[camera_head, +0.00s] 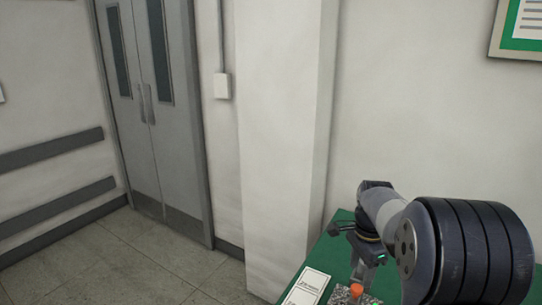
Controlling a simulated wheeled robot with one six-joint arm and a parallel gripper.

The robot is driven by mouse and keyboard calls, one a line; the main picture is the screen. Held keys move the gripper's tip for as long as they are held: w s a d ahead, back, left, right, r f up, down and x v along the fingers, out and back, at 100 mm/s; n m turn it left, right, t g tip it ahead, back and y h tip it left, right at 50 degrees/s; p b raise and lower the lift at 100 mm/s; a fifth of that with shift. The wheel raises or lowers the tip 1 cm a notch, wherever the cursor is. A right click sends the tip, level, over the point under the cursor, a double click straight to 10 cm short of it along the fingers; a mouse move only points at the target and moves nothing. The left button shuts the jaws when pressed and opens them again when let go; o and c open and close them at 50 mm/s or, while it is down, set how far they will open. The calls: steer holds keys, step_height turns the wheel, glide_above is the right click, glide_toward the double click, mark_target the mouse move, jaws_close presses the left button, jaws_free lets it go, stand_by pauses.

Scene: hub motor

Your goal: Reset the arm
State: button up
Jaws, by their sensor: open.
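My arm reaches in from the lower right, with a large dark ribbed joint close to the camera. My gripper (362,265) is at its far end, pointing down over a green-topped table (325,249). Its jaws are open, and I see nothing held between them. Part of the arm hides the right side of the table. The fingertips are small and partly dark in this view.
A white card with print (307,286) lies on the table's left part. Beside it are an orange knob-like thing (357,289) and a speckled grey object (342,297), cut by the frame. A white pillar (283,130) stands behind. Grey double doors (150,110) and open floor (90,262) lie left.

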mark_target(357, 287)
step_height(357, 287, down, 7)
steer(key=shift+r, duration=0.1)
steer(key=shift+f+b, duration=0.8)
steer(key=shift+f, duration=0.1)
